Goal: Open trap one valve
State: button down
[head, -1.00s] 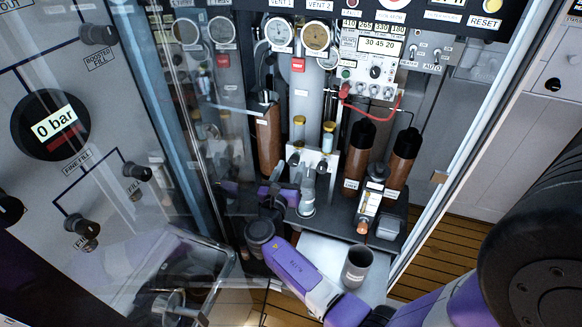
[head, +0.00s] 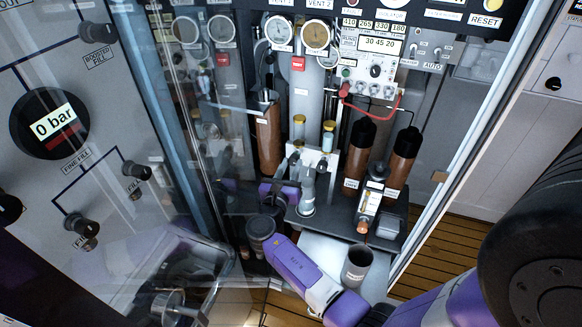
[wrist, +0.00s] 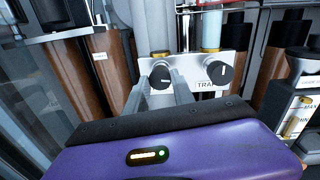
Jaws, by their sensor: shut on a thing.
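A pale trap panel (wrist: 200,68) carries two dark round knobs with white marks. The left knob (wrist: 161,76) sits between the grey fingers of my gripper (wrist: 162,86), which is shut on it in the wrist view. The right knob (wrist: 220,72) is free beside it.
Brown bottles (head: 361,145) stand right of the panel and a brown column (head: 268,138) stands left. A glass door (head: 150,200) is at the left, close to my arm.

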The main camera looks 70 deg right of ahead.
jog(key=m+b, duration=0.2)
jog(key=m, duration=0.1)
jog(key=m+b, duration=0.1)
jog(key=shift+f, duration=0.25)
jog(key=m+b, duration=0.3)
jog(key=m, duration=0.2)
jog(key=shift+b, duration=0.4)
jog(key=m+b, duration=0.5)
jog(key=shift+f+m+g+h, duration=0.1)
jog(key=shift+m+g+h, duration=0.2)
jog(key=shift+h, duration=0.1)
jog(key=m+b, duration=0.3)
jog(key=m, duration=0.1)
jog(key=shift+b, duration=0.35)
jog(key=shift+r+m, duration=0.2)
jog(key=shift+m, duration=0.3)
jog(key=c, duration=1.1)
grip_release()
jog(key=shift+r, duration=0.1)
